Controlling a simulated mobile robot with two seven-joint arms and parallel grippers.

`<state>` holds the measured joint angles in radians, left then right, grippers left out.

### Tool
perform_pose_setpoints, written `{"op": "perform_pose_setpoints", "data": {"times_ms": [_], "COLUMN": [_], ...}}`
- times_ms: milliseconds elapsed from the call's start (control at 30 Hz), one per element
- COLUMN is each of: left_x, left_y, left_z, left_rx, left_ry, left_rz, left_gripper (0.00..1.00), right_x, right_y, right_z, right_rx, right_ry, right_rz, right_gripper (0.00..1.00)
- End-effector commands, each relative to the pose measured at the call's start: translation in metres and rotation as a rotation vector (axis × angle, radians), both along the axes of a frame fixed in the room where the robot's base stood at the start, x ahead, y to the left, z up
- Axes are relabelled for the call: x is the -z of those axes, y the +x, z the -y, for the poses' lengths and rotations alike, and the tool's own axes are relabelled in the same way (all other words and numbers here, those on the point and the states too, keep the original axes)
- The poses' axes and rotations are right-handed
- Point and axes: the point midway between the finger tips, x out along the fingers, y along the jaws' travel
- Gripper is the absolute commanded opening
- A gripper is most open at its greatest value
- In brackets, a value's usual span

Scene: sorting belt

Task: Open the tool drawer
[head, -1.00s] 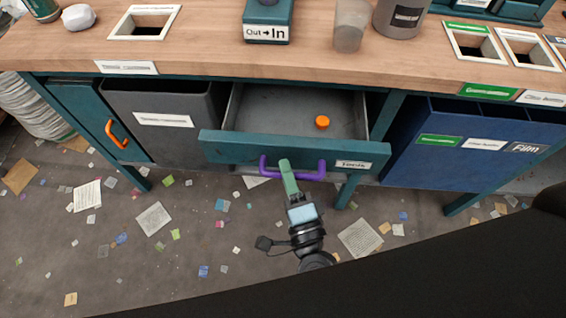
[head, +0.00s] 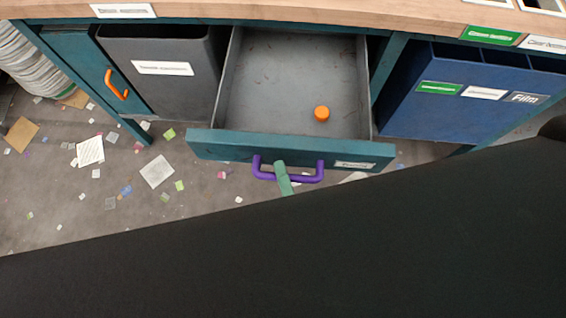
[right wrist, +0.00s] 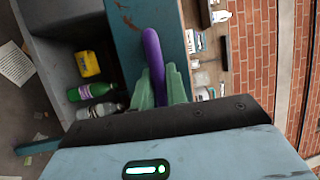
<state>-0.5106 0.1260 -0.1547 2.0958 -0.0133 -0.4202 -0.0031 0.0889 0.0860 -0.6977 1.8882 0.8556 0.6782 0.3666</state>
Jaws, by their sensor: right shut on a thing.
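The tool drawer (head: 225,147) has a teal front and a grey inside, and it stands well out from under the bench. Its purple handle (head: 312,178) is on the front, left of a small white label. A small orange round thing (head: 322,114) lies inside the drawer. My right gripper (head: 281,172) is at the middle of the handle. In the right wrist view, the green fingers of my right gripper (right wrist: 159,90) are shut on the purple handle (right wrist: 153,48), one on each side. My left gripper is not in view.
A grey bin (head: 185,105) stands left of the drawer, beside a cabinet door with an orange handle (head: 115,85). A blue bin (head: 430,115) is to the right. Paper scraps litter the floor. A dark part of me hides the lower head view.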

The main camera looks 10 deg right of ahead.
Motion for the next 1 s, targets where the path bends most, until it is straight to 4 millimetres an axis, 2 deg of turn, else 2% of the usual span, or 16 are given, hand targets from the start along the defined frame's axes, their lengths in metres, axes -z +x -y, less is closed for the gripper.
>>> {"op": "perform_pose_setpoints", "data": {"times_ms": [200, 233, 400, 1000], "left_x": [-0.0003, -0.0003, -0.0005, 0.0], "left_y": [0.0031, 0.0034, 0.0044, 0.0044], "left_z": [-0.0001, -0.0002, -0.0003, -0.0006], "left_rx": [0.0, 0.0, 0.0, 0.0], "left_ry": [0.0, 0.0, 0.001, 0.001], "left_rz": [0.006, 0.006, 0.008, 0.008], "left_gripper": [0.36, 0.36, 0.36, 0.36], "right_x": [0.0004, 0.0004, 0.0003, 0.0025], "right_y": [0.0001, 0.0001, 0.0002, 0.0004], "right_z": [0.0004, 0.0004, 0.0004, -0.0006], "right_rx": [0.001, 0.001, 0.001, 0.0], "right_ry": [-0.001, -0.001, -0.001, 0.0], "right_rz": [-0.001, -0.001, 0.0, 0.0], "right_gripper": [0.0, 0.16, 0.36, 0.36]}}
